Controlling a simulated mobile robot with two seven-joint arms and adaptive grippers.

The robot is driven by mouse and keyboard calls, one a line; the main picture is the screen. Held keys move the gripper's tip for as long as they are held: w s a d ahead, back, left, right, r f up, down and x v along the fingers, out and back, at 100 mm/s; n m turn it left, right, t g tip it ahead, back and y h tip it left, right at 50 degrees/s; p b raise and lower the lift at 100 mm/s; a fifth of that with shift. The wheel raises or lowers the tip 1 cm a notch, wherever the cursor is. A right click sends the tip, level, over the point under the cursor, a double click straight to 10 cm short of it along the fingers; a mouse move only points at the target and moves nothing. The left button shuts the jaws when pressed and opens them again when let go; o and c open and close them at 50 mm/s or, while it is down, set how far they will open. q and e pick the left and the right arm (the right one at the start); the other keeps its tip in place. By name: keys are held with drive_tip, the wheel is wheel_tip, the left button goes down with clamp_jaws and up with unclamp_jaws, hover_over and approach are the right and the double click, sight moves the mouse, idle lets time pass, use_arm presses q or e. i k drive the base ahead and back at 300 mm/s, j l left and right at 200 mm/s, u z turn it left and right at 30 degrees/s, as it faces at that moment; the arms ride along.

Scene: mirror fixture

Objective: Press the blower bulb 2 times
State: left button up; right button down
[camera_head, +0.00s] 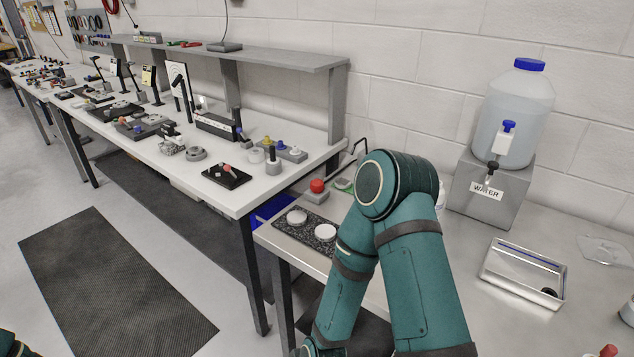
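I cannot surely pick out the blower bulb in the head view. A small red rounded piece (608,350) shows at the bottom right edge, cut off by the frame, and I cannot tell what it is. A red dome on a grey block (317,186) sits at the back left of the near metal bench; it looks more like a push button. One of my teal arms is bent across the middle of the view, its forearm running down out of the frame. A sliver of my other arm shows at the bottom left. Neither gripper is in view.
The near metal bench (460,265) holds a shallow metal tray (522,272), a speckled plate with two white discs (312,230), and a water jug (515,105) on a grey stand (487,190). A cluttered white bench (225,200) stands left. Floor mats lie alongside.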

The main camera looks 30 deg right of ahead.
sight(316, 185)
drive_tip(key=i+j+z, duration=0.7)
drive_tip(key=i+j, duration=0.25)
drive_tip(key=i+j+z, duration=0.35)
drive_tip(key=j, duration=0.4)
